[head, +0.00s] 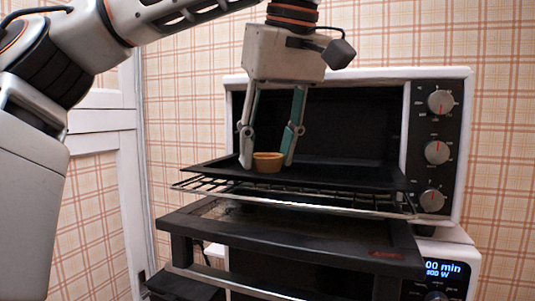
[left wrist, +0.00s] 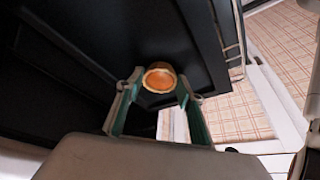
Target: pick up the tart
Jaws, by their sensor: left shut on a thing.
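The tart (head: 267,162) is small and round with a tan crust. It is at the front part of a black baking tray (head: 340,176) at the toaster oven's opening. My left gripper (head: 266,163) points down from above with one finger on each side of the tart, and it is shut on it. In the left wrist view the tart (left wrist: 160,79) shows its orange filling between the fingertips of the left gripper (left wrist: 156,85). I cannot tell whether the tart still touches the tray. My right gripper is not in view.
The tray lies on a wire rack (head: 205,186) that sticks out of the white toaster oven (head: 440,72). The oven's dark door (head: 290,232) hangs open below. A second appliance with a lit display (head: 443,270) stands underneath.

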